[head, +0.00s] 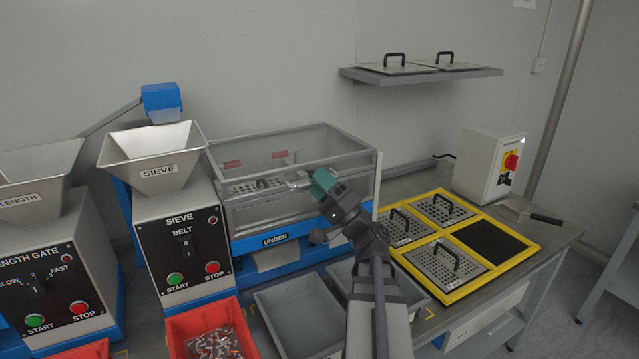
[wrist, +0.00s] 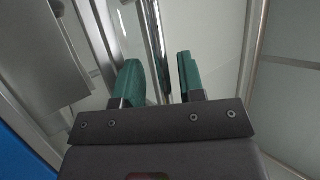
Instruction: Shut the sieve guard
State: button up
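The sieve guard (head: 318,140) is a clear box-shaped cover with a grey metal frame, over the sieve bed behind the SIEVE panel (head: 180,240). I cannot tell how far it stands open. My gripper (head: 322,183), with green fingers, is at the guard's front face, right of its middle. In the wrist view the fingers (wrist: 158,78) are apart, and a shiny metal bar (wrist: 156,45) runs between them in the picture. Gaps show on both sides of the bar, so it is not clamped. The depth between bar and fingertips is unclear.
Below the guard are grey bins (head: 297,315) and a red bin (head: 212,325) of small parts. A yellow rack (head: 500,262) with handled sieve plates lies at right, before a switch box (head: 490,165). A wall shelf (head: 420,76) holds two more plates.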

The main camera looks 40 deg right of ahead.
jog(key=b+v, duration=0.6)
jog(key=v, duration=0.4)
jog(key=shift+s+f+b, duration=0.2)
jog(key=shift+s+b, duration=0.1)
jog(key=shift+d, duration=0.1)
